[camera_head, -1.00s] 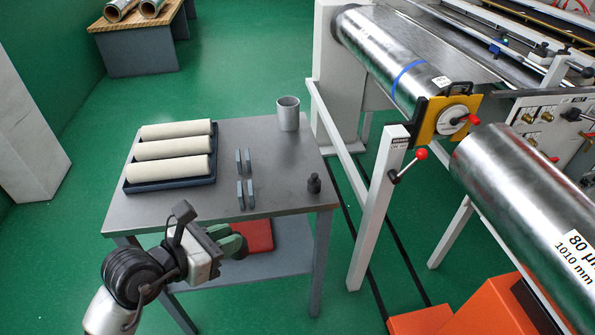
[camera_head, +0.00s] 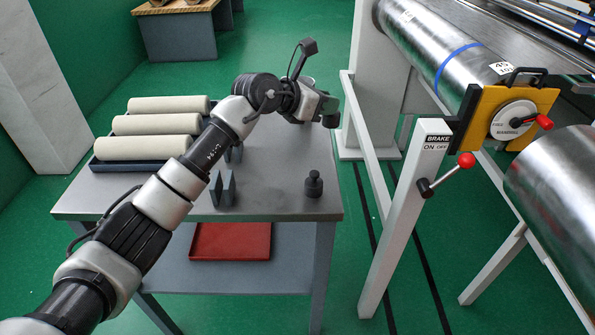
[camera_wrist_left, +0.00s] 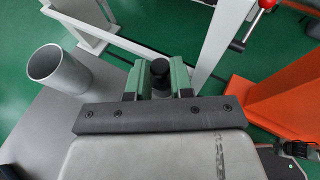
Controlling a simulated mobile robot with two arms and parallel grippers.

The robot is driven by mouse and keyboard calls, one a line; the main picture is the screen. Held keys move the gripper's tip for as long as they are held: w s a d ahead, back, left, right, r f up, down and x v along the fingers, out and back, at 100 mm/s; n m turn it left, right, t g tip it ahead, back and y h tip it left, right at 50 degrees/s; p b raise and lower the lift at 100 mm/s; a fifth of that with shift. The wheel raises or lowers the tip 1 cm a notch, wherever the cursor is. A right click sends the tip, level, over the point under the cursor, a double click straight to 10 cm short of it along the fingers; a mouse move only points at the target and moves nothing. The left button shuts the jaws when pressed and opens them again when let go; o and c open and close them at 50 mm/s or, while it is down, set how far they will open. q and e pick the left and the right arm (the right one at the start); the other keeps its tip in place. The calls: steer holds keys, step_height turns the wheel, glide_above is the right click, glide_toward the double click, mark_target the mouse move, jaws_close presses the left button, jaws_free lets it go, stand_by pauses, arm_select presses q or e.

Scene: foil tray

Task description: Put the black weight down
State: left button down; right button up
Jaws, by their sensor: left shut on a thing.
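My left gripper (camera_head: 327,106) is at the far right corner of the grey table (camera_head: 275,200). Its green jaws are shut on a black weight (camera_wrist_left: 160,68), whose round dark top shows between them in the left wrist view. In the head view only a dark bit of this weight (camera_head: 331,121) shows under the jaws. It looks held up near the table's right edge; the gap below cannot be told. A second black weight (camera_head: 313,185) with a knob stands upright at the table's near right corner. My right gripper is out of view.
A grey metal cup (camera_wrist_left: 60,72) stands left of the gripper, mostly hidden by my arm in the head view. Cream rolls (camera_head: 155,124) lie in a dark tray at left. Grey upright plates (camera_head: 223,188) stand mid-table. A red tray (camera_head: 230,241) lies on the lower shelf.

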arm_select(q)
steer(key=shift+s+a+f+p, duration=0.2)
steer(key=shift+s+a+f, duration=1.05)
steer(key=shift+f, duration=0.4)
steer(key=shift+s+a+f+p, duration=0.2)
steer(key=shift+s+a+f, duration=0.8)
steer(key=shift+a+f, duration=0.55)
steer(key=shift+s+a+f+p, duration=0.2)
steer(key=shift+s+a+f, duration=0.95)
steer(key=shift+f, duration=0.6)
steer(key=shift+f, duration=0.15)
steer(key=c, duration=1)
jaws_free()
steer(key=v, duration=1.2)
steer(key=shift+b, duration=0.3)
